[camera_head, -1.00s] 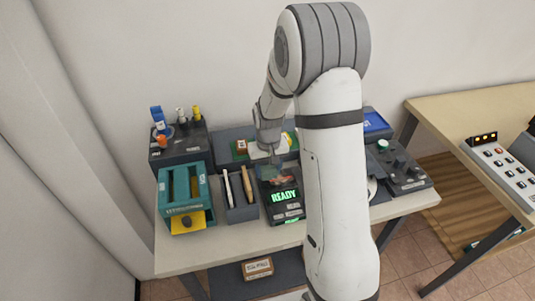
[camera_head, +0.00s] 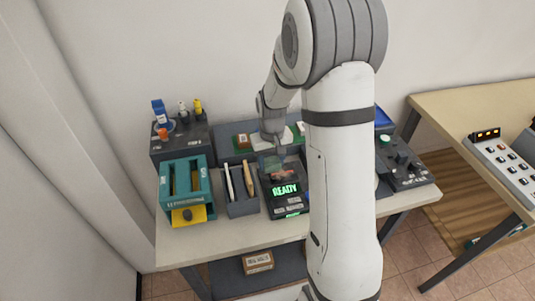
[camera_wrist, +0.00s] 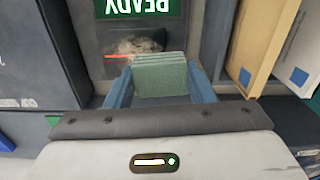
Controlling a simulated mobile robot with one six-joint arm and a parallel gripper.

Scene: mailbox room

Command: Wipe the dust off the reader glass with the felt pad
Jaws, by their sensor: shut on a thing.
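The reader (camera_head: 287,204) is a dark box on the table with a lit green READY display, which also shows upside down in the wrist view (camera_wrist: 140,8). Its dark glass (camera_wrist: 105,42) lies beside the display and bears a pale grey-brown dust patch (camera_wrist: 138,44) and a thin red line. My gripper (camera_wrist: 160,82) is shut on the green felt pad (camera_wrist: 160,74) between its blue fingers. The pad is at the edge of the glass, close to the dust and partly covering the view of it. I cannot tell if the pad touches the glass.
A grey holder (camera_head: 241,206) with upright envelopes stands left of the reader, and a teal frame (camera_head: 187,190) beyond it. A dark control box (camera_head: 405,170) stands to the right. Bottles stand on a dark box (camera_head: 180,143) at the back left. My arm hides part of the table.

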